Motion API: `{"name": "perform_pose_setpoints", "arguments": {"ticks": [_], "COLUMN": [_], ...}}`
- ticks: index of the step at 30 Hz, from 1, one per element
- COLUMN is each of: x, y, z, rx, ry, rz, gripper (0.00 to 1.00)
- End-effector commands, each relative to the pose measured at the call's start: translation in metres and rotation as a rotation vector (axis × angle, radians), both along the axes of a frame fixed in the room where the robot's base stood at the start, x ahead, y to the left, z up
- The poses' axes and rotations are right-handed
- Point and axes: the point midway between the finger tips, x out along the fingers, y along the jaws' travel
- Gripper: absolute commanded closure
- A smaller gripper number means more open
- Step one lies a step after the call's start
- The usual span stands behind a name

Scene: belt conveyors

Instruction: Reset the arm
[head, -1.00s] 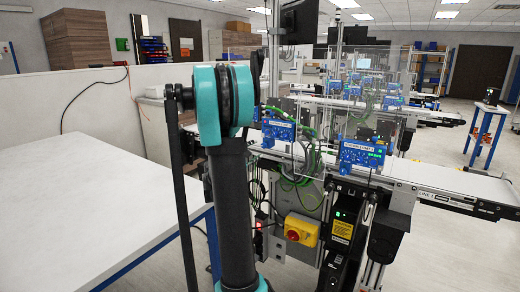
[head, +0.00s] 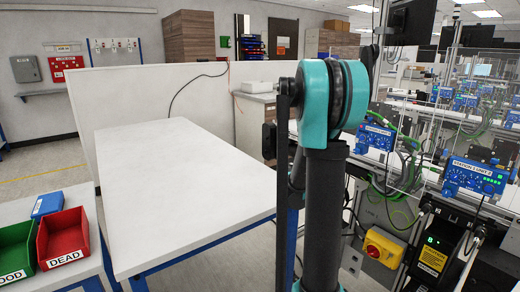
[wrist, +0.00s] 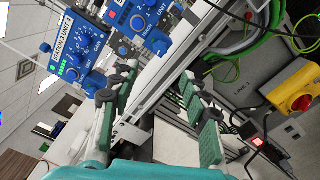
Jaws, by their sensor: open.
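My arm (head: 322,190) stands raised in the head view, dark with teal joints, between the white table and the conveyor line. My gripper (wrist: 158,78) shows in the wrist view, its two green-padded fingers spread wide with nothing between them. Its end is hidden in the head view. Beyond the fingers in the wrist view are blue control units (wrist: 140,20) on a metal rail. I cannot tell the exact gap between the fingertips and these units.
A bare white table (head: 180,190) fills the middle left. A red bin marked DEAD (head: 65,238) and a green bin (head: 15,250) stand at the lower left. A yellow switch box (head: 384,248) and a blue control unit (head: 476,178) are on the right.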

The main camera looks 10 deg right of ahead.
Motion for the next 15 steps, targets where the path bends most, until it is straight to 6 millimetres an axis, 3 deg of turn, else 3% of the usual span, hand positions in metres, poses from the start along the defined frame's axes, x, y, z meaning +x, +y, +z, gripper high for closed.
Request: {"name": "perform_pose_setpoints", "arguments": {"ticks": [5,8,15], "x": [-0.017,-0.041,-0.113], "y": [0.013,0.033,0.121], "z": [-0.016,-0.041,-0.124], "rx": [0.122,0.303,0.848], "ry": [-0.051,-0.119,-0.268], "rz": [-0.001,-0.011,-0.084], "gripper": [0.54,0.54,0.54]}}
